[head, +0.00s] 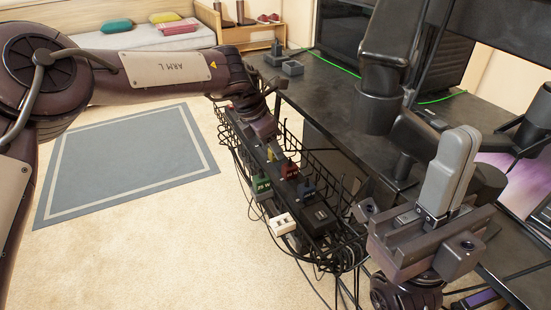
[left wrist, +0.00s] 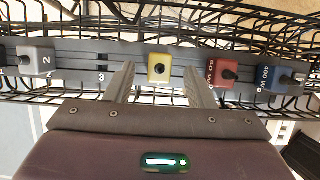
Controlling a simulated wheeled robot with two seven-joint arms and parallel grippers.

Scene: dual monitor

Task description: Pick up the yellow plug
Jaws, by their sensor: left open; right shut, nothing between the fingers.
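The yellow plug (left wrist: 159,68) sits on a dark power strip in the left wrist view, with a black cable end on its face. In the head view the yellow plug (head: 270,154) is a small spot just below my left gripper (head: 268,128). My left gripper is open, and in the left wrist view its fingertips (left wrist: 159,72) stand on either side of the yellow plug, with visible gaps to both fingers. In the head view its fingertips are hard to make out. My right gripper (head: 450,168) is shut and empty, its fingers pointing up at the right, near the desk.
A red plug (left wrist: 222,70) and a blue plug (left wrist: 280,78) sit to the right on the strip, a grey plug (left wrist: 35,60) to the left. Green (head: 262,186) and white (head: 283,224) plugs hang nearby. The wire basket (head: 235,132) and loose cables surround the strip beside the black desk (head: 325,95).

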